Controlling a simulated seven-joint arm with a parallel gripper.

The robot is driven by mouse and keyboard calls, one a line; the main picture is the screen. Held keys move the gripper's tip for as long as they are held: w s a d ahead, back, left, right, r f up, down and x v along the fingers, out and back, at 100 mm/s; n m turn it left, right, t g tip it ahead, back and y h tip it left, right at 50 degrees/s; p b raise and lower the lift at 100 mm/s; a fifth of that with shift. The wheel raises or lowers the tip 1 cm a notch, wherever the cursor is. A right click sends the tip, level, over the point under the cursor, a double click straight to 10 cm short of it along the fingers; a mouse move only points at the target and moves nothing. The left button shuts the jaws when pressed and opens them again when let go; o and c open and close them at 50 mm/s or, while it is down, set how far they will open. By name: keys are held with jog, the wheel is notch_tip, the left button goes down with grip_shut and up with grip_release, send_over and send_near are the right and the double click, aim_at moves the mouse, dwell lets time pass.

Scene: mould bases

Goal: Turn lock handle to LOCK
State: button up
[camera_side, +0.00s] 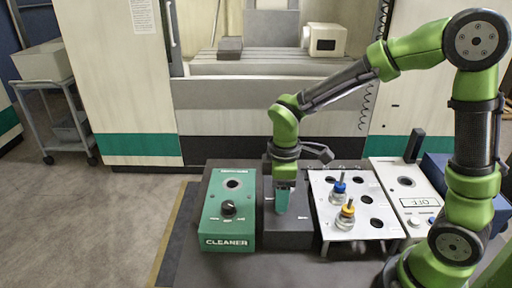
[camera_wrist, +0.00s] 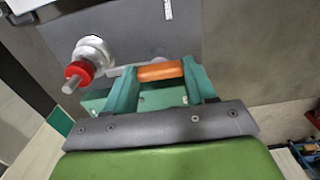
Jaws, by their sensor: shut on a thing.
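The lock handle (camera_wrist: 160,71) shows in the wrist view as an orange bar between the two teal fingers of my gripper (camera_wrist: 161,78). The fingers are shut on it, one at each end of the orange part. A grey shank seems to run left from it. In the side view my gripper (camera_side: 283,198) points down over the dark grey block (camera_side: 288,240), and the handle is hidden there. A silver fitting with a red collar (camera_wrist: 78,70) sits left of the handle in the wrist view. I cannot read any lock marking.
A green CLEANER box (camera_side: 228,222) stands left of the block. Right of it is a white panel (camera_side: 329,215) with holes and blue- and yellow-collared fittings, then a white box (camera_side: 405,192) with a display. A pale label (camera_wrist: 168,9) lies beyond the handle.

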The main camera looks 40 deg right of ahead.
jog(key=shift+w+r, duration=0.1)
dwell(0.5)
jog(key=o, duration=1)
jog(key=shift+o, duration=0.2)
notch_tip(320, 180, up, 17)
jog(key=s+d+f+m+t+y, duration=0.2)
jog(key=s+d+f+m+t, duration=0.1)
jog(key=s+m+t, duration=0.4)
jog(key=s+m, duration=0.3)
jog(key=m, duration=0.2)
jog(key=shift+s+d+f+m, duration=0.2)
jog(key=shift+s+d+m, duration=0.05)
jog(key=shift+d+m, duration=0.15)
